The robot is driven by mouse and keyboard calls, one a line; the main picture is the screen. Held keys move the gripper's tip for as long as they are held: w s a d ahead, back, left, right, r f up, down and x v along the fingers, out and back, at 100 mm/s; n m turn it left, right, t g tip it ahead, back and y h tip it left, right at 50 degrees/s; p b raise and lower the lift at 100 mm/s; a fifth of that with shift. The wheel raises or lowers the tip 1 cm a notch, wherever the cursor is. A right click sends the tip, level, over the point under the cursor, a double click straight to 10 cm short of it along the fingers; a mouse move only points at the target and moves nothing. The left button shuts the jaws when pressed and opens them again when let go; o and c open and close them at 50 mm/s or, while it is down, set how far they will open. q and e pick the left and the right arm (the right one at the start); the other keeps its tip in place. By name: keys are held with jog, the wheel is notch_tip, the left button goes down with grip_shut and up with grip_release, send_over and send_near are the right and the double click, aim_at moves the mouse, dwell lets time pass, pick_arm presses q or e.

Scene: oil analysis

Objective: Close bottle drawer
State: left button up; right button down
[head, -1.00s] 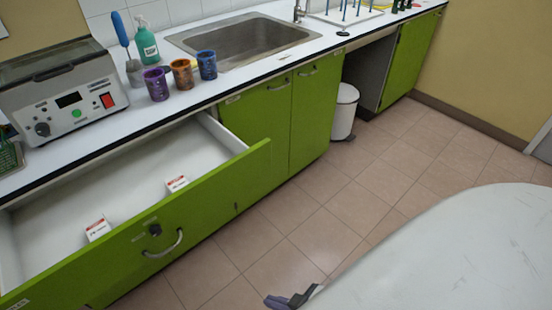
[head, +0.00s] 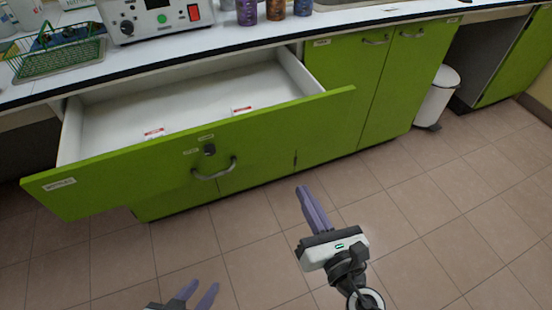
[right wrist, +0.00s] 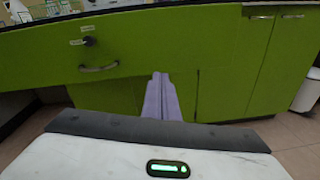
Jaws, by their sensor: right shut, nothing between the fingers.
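The green bottle drawer (head: 120,167) stands pulled out under the counter. Its white inside shows, with two small red-and-white boxes (head: 154,133) in it. A curved metal handle (head: 214,172) is on its front, with a dark lock above. My right gripper (head: 304,192) is shut and empty, in front of the cabinet and to the right of the handle, apart from it. The right wrist view also shows the handle (right wrist: 99,67) to the left of my purple fingers (right wrist: 160,80). My left gripper (head: 204,289) is at the bottom edge, its fingers apart and nothing visible between them.
Green cupboard doors (head: 385,90) are closed right of the drawer. A white bin (head: 437,98) stands further right. The counter holds a grey device (head: 160,15), a green wire basket (head: 58,57) and several cups. The tiled floor in front is clear.

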jog(key=a+r+n+y, duration=0.1)
jog(key=n, duration=0.2)
send_near(270, 140)
jog(key=shift+t, duration=0.3)
jog(key=x, duration=0.6)
jog(key=shift+w+a+f, duration=0.1)
jog(key=shift+w+f, duration=0.1)
